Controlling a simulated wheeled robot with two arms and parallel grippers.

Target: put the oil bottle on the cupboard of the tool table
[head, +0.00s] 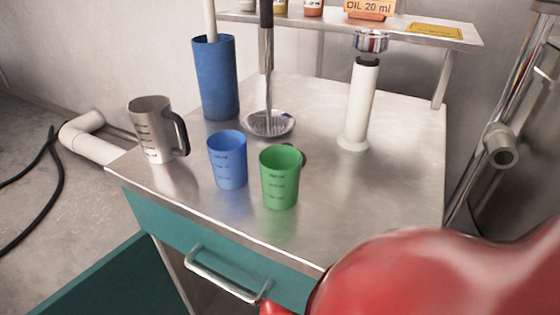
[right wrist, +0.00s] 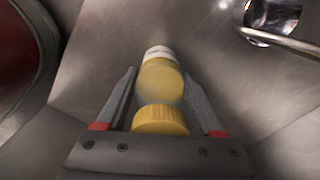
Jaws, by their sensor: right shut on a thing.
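The oil bottle (right wrist: 161,82), yellow with a white label and a ribbed yellow cap, shows in the right wrist view. My right gripper (right wrist: 160,74) is shut on it, with one finger on each side and the cap toward the palm. Neither the bottle nor the gripper shows in the head view. The metal-topped tool table (head: 400,165) fills the head view's middle, with a teal front panel and handle (head: 225,277). Below it is a dark cupboard opening (head: 172,268). A teal panel (head: 85,285), seemingly an open door, is at the lower left. My left gripper is out of view.
On the table stand a steel jug (head: 151,130), a blue cup (head: 228,160), a green cup (head: 279,178), a blue cylinder (head: 215,78) and a white tube (head: 360,105). A raised shelf (head: 395,33) is behind. A large glossy red shape (head: 430,280) blocks the lower right.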

